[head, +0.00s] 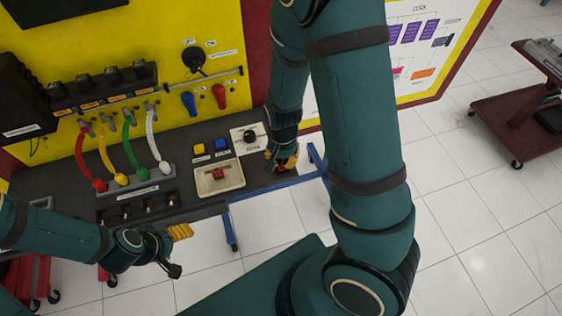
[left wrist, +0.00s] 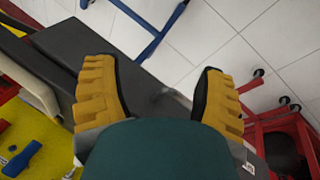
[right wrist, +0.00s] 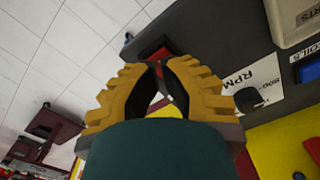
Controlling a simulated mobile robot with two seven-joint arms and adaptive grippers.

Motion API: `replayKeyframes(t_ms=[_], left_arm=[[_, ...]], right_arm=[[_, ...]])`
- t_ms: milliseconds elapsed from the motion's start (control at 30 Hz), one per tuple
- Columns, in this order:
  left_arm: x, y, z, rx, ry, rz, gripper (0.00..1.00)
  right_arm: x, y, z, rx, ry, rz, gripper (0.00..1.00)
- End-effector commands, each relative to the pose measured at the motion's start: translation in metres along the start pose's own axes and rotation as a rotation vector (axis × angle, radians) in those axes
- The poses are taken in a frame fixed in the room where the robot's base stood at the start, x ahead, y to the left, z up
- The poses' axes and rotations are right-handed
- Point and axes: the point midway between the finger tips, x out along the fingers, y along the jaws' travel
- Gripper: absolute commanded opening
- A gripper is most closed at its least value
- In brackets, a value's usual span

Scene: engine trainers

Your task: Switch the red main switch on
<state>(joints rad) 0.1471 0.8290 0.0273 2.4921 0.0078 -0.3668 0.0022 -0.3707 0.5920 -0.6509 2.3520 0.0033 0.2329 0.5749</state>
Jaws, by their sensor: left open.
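A red block-like part (right wrist: 154,48), which looks like the red main switch, shows on the dark bench top just beyond my right fingertips in the right wrist view. My right gripper (right wrist: 160,68) has its yellow fingers drawn together at the tips, with a narrow gap behind them. The tips overlap the red part's lower edge; I cannot tell whether they touch or grip it. In the head view the right gripper (head: 284,160) is at the bench's right end and largely hides that spot. My left gripper (left wrist: 160,95) is open and empty, in front of the bench.
A beige panel (head: 230,183) with a red rocker (head: 218,174) lies left of the right gripper. The RPM plate with a black knob (head: 249,136) is beside it. Coloured hoses (head: 131,145) stand further left. Open tiled floor lies in front; a red cart (head: 505,125) stands far right.

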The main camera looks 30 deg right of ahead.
Motion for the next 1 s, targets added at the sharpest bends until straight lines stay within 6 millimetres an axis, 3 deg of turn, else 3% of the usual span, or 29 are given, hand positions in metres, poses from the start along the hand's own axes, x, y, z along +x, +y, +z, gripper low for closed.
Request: replayKeyframes(t_ms=[1000], left_arm=[[0.011, -0.004, 0.001, 0.0, 0.0, 0.0, 0.71]], right_arm=[[0.014, 0.0, 0.0, 0.0, 0.0, 0.0, 0.0]])
